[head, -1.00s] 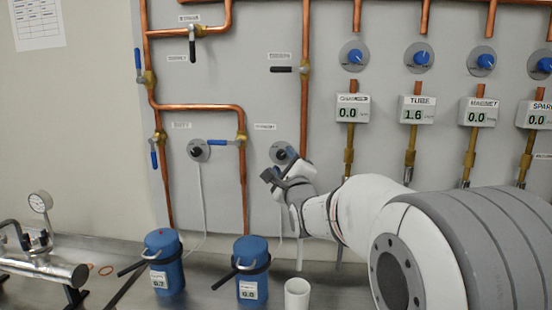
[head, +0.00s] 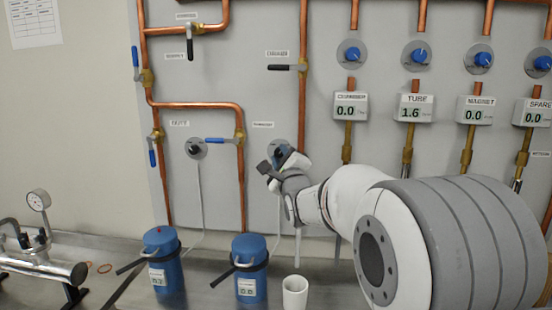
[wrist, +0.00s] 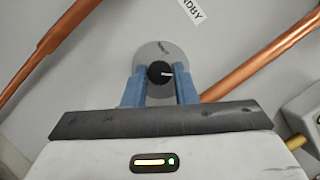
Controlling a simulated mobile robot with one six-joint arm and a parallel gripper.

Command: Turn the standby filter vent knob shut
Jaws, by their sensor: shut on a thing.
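The standby filter vent knob (wrist: 160,73) is a small black dial with a white pointer mark. It sits on a round grey plate (wrist: 152,52) on the wall panel, and the mark points to the right in the wrist view. My gripper (wrist: 160,88) has its blue fingers on either side of the knob and is shut on it. In the head view my gripper (head: 279,160) is at the plate (head: 285,146) below the standby label (head: 263,125). There the arm and fingers hide most of the knob.
A similar black knob (head: 195,149) is on the panel to the left. Copper pipes (head: 303,95) run beside my gripper. Blue canisters (head: 162,262) and a white cup (head: 295,290) stand on the bench below. The label's end (wrist: 192,12) shows in the wrist view.

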